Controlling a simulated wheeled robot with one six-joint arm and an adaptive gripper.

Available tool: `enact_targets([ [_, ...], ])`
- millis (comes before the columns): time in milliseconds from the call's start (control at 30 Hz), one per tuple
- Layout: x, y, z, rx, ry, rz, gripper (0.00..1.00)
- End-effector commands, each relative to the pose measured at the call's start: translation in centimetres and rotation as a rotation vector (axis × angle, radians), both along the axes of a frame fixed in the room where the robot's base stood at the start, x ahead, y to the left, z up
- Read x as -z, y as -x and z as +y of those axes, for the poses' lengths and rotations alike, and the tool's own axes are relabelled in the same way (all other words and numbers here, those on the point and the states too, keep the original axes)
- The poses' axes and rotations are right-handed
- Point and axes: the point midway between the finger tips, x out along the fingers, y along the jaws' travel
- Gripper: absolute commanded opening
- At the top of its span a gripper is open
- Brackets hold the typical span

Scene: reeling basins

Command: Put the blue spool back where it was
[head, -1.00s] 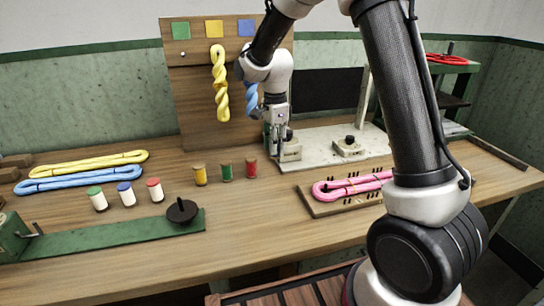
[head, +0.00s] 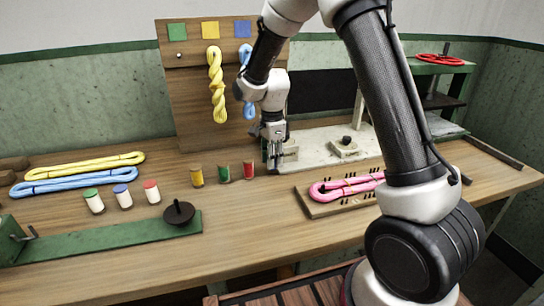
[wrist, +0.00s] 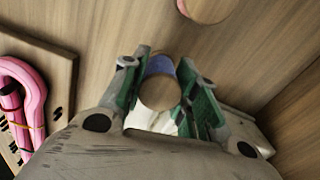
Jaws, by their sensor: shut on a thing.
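My gripper (head: 275,156) is low over the bench, just right of a row of spools, and points downward. In the wrist view its green-padded fingers (wrist: 165,82) are shut on the blue spool (wrist: 160,67), whose round wooden end faces the camera. In the head view the fingers hide the spool, and I cannot tell whether it touches the bench. The row beside it has a yellow spool (head: 197,177), a green spool (head: 223,173) and a red spool (head: 248,170). The red one's wooden end also shows at the top of the wrist view (wrist: 206,8).
A pegged board with a pink skein (head: 345,187) lies right. A pale plate (head: 320,140) is behind my gripper.

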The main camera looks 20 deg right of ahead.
Motion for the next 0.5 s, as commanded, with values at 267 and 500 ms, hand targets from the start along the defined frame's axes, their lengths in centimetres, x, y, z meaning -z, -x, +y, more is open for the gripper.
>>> enact_targets([
  [267,-0.03,0.00,0.00,0.000,0.000,0.000,0.51],
  [500,-0.19,-0.02,0.00,0.000,0.000,-0.001,0.51],
])
